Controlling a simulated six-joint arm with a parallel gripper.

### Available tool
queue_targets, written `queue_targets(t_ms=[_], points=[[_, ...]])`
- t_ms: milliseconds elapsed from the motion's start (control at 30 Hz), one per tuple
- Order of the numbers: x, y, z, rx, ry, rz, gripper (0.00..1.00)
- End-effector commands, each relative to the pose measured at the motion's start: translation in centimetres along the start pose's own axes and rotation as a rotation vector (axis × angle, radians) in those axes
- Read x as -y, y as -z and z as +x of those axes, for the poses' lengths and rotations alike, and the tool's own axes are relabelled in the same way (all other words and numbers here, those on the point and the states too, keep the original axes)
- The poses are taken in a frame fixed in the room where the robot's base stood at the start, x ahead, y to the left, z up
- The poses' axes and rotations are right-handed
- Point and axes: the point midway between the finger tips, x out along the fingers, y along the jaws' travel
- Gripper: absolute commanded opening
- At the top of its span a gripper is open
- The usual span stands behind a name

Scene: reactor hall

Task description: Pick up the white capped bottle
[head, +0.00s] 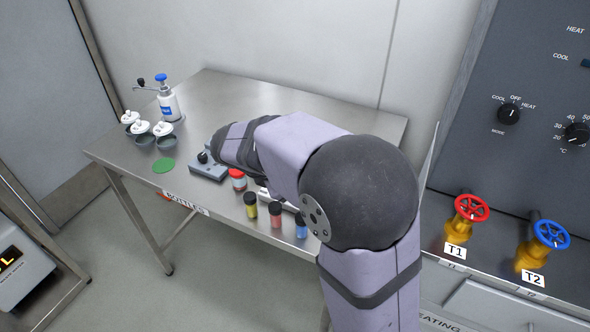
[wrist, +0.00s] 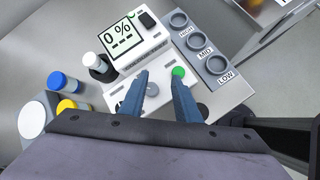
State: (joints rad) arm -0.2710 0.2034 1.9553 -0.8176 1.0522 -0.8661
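A white-capped bottle (wrist: 93,62) stands in the wrist view, upper left, at a black round holder beside a white device with a "0 %" display. My gripper (wrist: 159,77) is open, its two blue fingers apart and nothing held between them. The fingers are over the lower part of the white device, to the right of the bottle and apart from it. In the head view my arm hides my gripper, and I cannot make out this bottle there.
The white device (wrist: 131,42) has a grey knob (wrist: 152,89) and a green button. A grey panel (wrist: 220,88) marked HIGH, MID, LOW is at its right. Blue (wrist: 57,80), yellow (wrist: 66,106) and white (wrist: 32,120) round tops are at left.

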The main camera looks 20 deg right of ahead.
Motion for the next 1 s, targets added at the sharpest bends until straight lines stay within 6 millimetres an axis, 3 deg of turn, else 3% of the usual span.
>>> queue_targets(t_ms=[33, 200, 400, 633, 1000], points=[[-1.6, 1.6, 1.6, 0.058, -0.034, -0.083, 0.30], [-7.2, 2.9, 1.7, 0.268, -0.127, -0.306, 0.30], [-10.8, 3.9, 0.5, 0.424, -0.182, -0.430, 0.30], [-11.8, 3.7, -0.1, 0.464, -0.194, -0.455, 0.30], [-12.3, 3.0, 1.8, 0.461, -0.193, -0.454, 0.30]])
